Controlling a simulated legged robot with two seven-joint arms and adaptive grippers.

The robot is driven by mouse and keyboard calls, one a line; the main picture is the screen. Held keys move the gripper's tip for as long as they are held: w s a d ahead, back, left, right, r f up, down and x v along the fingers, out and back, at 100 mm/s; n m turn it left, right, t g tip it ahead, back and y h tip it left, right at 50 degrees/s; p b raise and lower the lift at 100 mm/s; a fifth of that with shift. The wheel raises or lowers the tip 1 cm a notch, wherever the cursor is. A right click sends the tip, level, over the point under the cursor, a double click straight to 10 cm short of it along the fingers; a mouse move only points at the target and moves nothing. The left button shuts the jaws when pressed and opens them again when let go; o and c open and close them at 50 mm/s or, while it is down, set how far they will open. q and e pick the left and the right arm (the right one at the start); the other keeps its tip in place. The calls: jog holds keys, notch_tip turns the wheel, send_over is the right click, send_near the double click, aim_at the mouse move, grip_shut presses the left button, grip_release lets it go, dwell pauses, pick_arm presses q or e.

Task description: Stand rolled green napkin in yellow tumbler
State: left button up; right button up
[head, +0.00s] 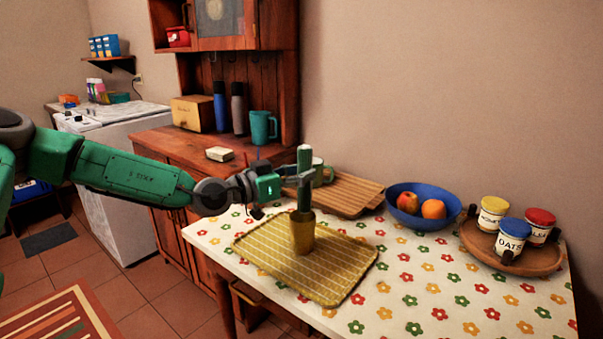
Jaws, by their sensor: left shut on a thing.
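The yellow tumbler (303,238) stands upright on a yellow striped placemat on the flowered table. The rolled green napkin (304,160) is upright above the tumbler, and its lower end reaches the tumbler's mouth. How deep it goes inside is hidden by the tumbler's wall. My left gripper (299,182) comes in from the left and is shut on the napkin around its middle, above the tumbler's rim. My right gripper is not in view.
The placemat (343,284) lies near the table's left side. A blue fruit bowl (425,220) and a round tray (545,262) with several lidded jars stand to the right. The table's front right is clear.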

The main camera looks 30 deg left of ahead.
aim_at(298, 201)
pick_arm(q)
jog(key=f, duration=0.1)
jog(key=f+b, duration=0.2)
jog(key=shift+a+f, duration=0.15)
jog(key=shift+a, duration=0.1)
jog(key=shift+d+f+b, duration=0.1)
jog(key=shift+f+b, duration=1.4)
jog(key=shift+f, duration=0.4)
jog(key=o, duration=1.1)
jog(key=shift+s, duration=0.1)
jog(key=shift+v, duration=5.9)
jog(key=shift+f, duration=0.15)
